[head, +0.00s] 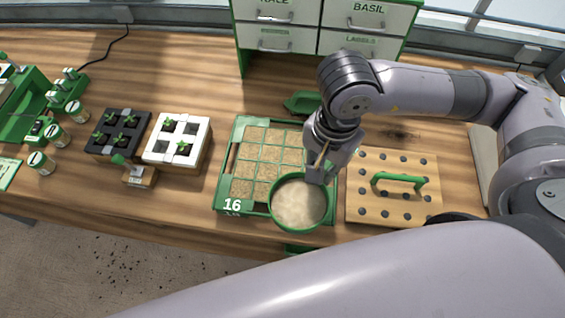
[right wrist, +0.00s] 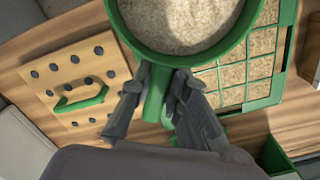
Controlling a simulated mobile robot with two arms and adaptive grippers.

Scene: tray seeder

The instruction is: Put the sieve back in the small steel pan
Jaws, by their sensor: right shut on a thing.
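The sieve (head: 298,229) is round with a green rim and holds pale, fine material. My right gripper (head: 318,172) is shut on its green handle. In the right wrist view the handle (right wrist: 155,98) sits between the two fingers (right wrist: 158,82). The sieve is over the front right part of the green seed tray (head: 227,172), hiding some of its cells; I cannot tell its exact height. I cannot make out the small steel pan. My left gripper is not in view.
A wooden peg board (head: 355,210) with a green handle (head: 399,180) lies right of the tray. A black seedling block (head: 117,132) and a white one (head: 178,136) stand to the left. Labelled drawers (head: 320,25) stand behind. A dark rounded thing (head: 452,218) is partly hidden by my arm.

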